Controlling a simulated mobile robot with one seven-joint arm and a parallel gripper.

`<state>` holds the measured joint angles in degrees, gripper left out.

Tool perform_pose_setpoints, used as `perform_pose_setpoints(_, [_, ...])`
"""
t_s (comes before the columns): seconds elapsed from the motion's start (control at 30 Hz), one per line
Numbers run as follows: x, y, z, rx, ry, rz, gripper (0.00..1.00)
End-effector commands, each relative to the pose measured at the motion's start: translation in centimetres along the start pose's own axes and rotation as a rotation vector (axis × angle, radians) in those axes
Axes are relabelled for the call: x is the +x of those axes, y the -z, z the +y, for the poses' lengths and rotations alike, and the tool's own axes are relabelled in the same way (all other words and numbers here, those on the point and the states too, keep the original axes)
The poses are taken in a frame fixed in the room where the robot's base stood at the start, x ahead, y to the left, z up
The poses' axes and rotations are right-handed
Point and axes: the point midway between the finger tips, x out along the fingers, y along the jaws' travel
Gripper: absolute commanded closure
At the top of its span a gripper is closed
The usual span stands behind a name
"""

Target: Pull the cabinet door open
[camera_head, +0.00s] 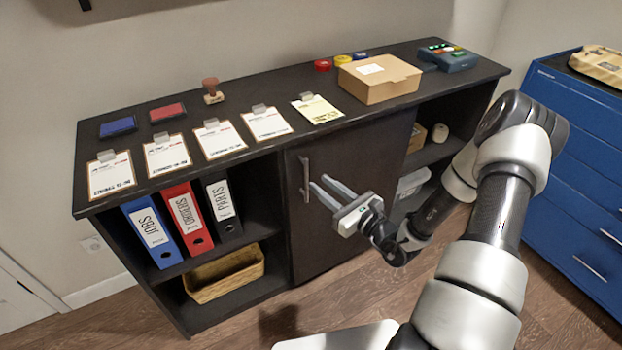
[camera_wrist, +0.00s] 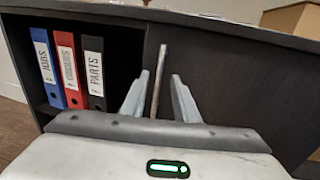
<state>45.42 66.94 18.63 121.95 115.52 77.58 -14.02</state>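The dark cabinet door (camera_head: 345,200) is in the middle of the low cabinet and looks closed. Its upright metal bar handle (camera_head: 304,178) is near the door's left edge. My gripper (camera_head: 325,192) is in front of the door at the handle's height, with its fingers pointing at the door. In the wrist view, the handle (camera_wrist: 158,80) stands between the two spread fingertips of my gripper (camera_wrist: 158,88). The fingers are open, with gaps on both sides of the handle. Whether the tips reach past the bar is hard to tell.
Blue, red and black binders (camera_head: 183,218) and a wicker basket (camera_head: 224,274) fill the open shelves left of the door. Clipboards, stamp pads and a cardboard box (camera_head: 378,78) lie on the cabinet top (camera_head: 245,93). A blue drawer chest (camera_head: 580,150) stands at the right. The wooden floor before the door looks clear.

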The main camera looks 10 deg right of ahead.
Motion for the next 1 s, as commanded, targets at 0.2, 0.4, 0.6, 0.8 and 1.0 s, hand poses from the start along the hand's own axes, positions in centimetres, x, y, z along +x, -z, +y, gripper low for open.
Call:
perform_pose_setpoints(0.2, [3.9, 0.1, 0.0, -0.003, -0.002, -0.001, 0.73])
perform_pose_setpoints(0.4, [5.4, 0.1, 0.0, -0.001, -0.001, 0.001, 0.73])
perform_pose_setpoints(0.6, [5.6, 0.0, 0.0, 0.000, 0.000, 0.001, 0.73])
perform_pose_setpoints(0.8, [5.5, 0.0, 0.0, -0.001, 0.000, 0.001, 0.89])
perform_pose_setpoints(1.0, [5.5, 0.0, 0.0, -0.001, 0.000, 0.001, 1.00])
